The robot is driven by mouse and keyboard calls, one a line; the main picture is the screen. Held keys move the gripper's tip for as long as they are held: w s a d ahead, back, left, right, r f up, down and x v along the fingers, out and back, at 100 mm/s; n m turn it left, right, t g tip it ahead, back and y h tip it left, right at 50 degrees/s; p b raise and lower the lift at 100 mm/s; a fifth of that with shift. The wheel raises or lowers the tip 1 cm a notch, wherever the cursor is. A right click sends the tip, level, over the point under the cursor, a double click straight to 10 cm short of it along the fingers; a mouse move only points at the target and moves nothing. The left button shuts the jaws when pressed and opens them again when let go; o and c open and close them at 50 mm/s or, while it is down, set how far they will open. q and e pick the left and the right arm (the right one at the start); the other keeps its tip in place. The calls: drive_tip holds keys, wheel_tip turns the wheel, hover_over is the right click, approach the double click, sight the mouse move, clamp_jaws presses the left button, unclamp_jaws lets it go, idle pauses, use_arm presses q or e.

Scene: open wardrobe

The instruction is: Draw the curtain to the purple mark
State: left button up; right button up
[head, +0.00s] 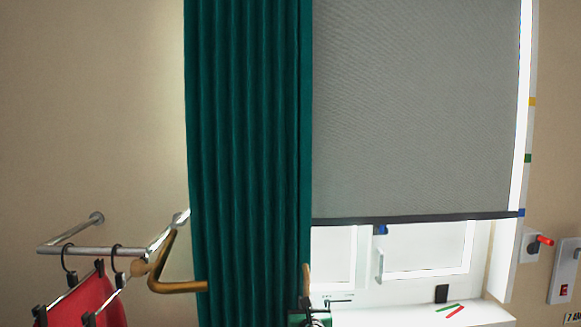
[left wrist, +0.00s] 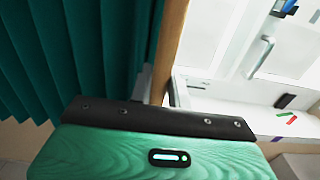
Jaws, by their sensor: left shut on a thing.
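The dark green curtain (head: 245,150) hangs in folds over the left part of the window; its right edge overlaps the grey blind. It also shows in the left wrist view (left wrist: 85,50). A wooden rod (head: 306,275) stands along the curtain's right edge, and it rises past my gripper in the left wrist view (left wrist: 171,45). My left gripper (head: 310,319) is at the bottom edge of the head view, at the curtain's right edge. It is shut on the rod; its fingertips are mostly hidden. My right gripper is out of view.
A grey blind (head: 415,110) covers the upper window. Yellow (head: 532,101), green (head: 528,158) and blue (head: 521,212) marks line the right side. A brass holdback (head: 180,287) and a rail (head: 95,251) with a red garment (head: 90,300) are at left.

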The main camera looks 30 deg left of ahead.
use_arm(q)
drive_tip(key=shift+w+d, duration=0.6)
drive_tip(key=shift+d, duration=0.35)
drive_tip(key=shift+w+d, duration=0.55)
drive_tip(key=shift+d, duration=0.4)
drive_tip(key=w+d+b, duration=0.1)
drive_tip(key=w+d, duration=0.3)
drive_tip(key=d, duration=0.2)
drive_tip(key=shift+d+b, duration=0.3)
drive_tip(key=shift+d, duration=0.1)
drive_tip(key=shift+w+f, duration=0.1)
drive_tip(key=w+d+b, duration=0.3)
drive_tip(key=w+d, duration=0.1)
drive_tip(key=d, duration=0.2)
drive_tip(key=shift+d, duration=0.4)
drive_tip(key=shift+b, duration=0.3)
